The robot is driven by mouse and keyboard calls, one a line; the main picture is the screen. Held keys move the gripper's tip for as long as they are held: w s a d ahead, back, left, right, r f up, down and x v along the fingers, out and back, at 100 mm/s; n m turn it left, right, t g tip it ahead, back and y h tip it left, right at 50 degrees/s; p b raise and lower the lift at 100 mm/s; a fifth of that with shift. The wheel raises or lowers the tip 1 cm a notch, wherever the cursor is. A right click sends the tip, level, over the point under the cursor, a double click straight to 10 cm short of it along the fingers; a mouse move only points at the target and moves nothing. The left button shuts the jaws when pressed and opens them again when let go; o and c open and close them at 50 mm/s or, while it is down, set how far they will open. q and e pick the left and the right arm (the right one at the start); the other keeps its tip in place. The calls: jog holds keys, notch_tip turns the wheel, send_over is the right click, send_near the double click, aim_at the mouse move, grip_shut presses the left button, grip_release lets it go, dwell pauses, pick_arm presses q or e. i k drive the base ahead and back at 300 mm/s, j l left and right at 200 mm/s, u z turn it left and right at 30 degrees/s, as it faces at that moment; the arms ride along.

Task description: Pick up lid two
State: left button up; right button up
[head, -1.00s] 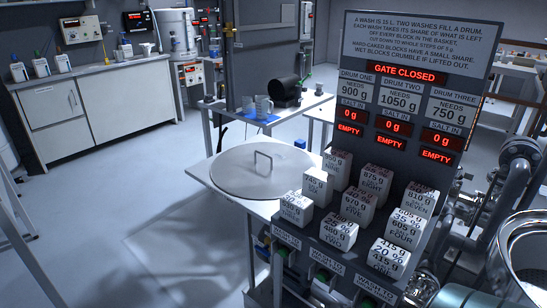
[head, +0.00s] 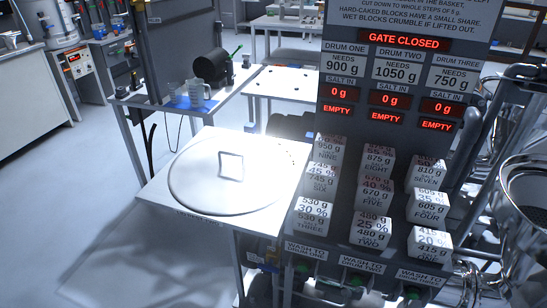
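A large round grey lid (head: 205,190) with an upright square loop handle (head: 231,166) lies flat on a white table (head: 160,190) left of the centre in the head view. I cannot read any label that tells whether this is lid two. Nothing touches the lid or its handle. Neither of my grippers shows in the head view.
Right of the lid stands a dark panel with a red "GATE CLOSED" sign (head: 404,40) and several labelled white blocks (head: 371,230). Shiny metal vessels (head: 525,190) stand at the far right. Behind the lid, a table holds clear beakers (head: 198,95) and a black cylinder (head: 213,66). Open floor lies at left.

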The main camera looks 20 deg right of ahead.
aim_at(237, 173)
jog(key=i+j+z, duration=0.2)
jog(key=j+z, duration=0.25)
jog(key=i+j+z, duration=0.2)
jog(key=z, duration=0.2)
jog(key=i+j+z, duration=0.1)
jog(key=j+z, duration=0.75)
jog(key=j, duration=0.1)
